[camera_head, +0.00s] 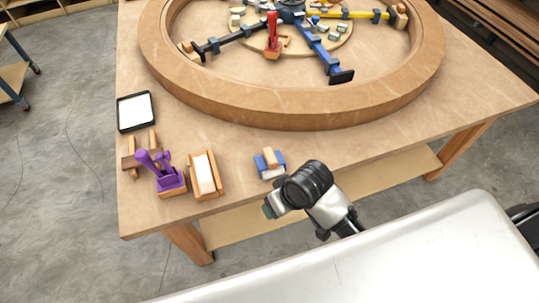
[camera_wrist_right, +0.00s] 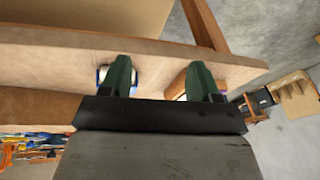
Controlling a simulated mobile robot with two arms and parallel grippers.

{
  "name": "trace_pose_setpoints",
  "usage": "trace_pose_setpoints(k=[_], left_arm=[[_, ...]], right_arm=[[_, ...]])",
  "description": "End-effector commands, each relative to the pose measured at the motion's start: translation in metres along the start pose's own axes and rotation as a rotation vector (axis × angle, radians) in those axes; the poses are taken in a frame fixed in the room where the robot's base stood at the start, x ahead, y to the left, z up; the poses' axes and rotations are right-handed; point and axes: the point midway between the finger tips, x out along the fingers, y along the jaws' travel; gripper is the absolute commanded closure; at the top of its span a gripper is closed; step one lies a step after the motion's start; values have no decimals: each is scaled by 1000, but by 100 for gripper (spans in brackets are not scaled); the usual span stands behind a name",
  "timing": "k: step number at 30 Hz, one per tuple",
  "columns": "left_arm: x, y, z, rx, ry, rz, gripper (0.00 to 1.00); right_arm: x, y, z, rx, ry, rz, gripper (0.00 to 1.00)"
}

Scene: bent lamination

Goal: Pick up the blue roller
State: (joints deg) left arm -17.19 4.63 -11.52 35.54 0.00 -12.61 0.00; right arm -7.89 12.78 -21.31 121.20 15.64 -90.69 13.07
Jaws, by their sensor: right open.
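The blue roller (camera_head: 268,172) lies near the front edge of the wooden table, with blue sides, a white part and a light wooden block on top. My right gripper (camera_head: 268,208) is at the table's front edge, just in front of the roller and apart from it. In the right wrist view the two green fingers of the right gripper (camera_wrist_right: 160,78) are spread with nothing between them. A blue and white piece, seemingly the roller (camera_wrist_right: 102,75), shows there beside the left finger, which partly hides it. My left gripper is not in view.
A wooden holder with a white strip (camera_head: 205,174) and a purple tool on a wooden block (camera_head: 165,178) stand left of the roller. A black tray (camera_head: 136,111) lies behind them. A large wooden ring (camera_head: 285,119) with clamps inside fills the table's back. Bare tabletop surrounds the roller.

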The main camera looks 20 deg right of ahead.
Motion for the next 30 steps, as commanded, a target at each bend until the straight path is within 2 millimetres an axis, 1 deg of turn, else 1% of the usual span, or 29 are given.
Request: trace_pose_setpoints(k=[1,4,8,11,13,15,18,21,24,26,30], left_arm=[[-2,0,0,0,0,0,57],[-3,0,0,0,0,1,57],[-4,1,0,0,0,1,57],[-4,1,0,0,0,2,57],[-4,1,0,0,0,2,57],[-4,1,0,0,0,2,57],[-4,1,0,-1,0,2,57],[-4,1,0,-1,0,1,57],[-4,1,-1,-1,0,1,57],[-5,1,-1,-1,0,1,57],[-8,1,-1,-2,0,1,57]], right_arm=[[-3,-4,-14,-13,-5,-8,38],[-2,-10,-38,-27,-37,-23,38],[0,-10,-73,-26,-101,-11,38],[0,1,-102,1,-157,29,38],[-3,13,-121,35,-190,66,38],[-8,26,-139,76,-218,105,38],[-18,44,-160,136,-243,154,38],[-26,57,-173,184,-258,187,38],[-30,63,-179,210,-266,202,38],[-26,65,-179,216,-269,206,38],[-6,69,-172,217,-271,207,38]])
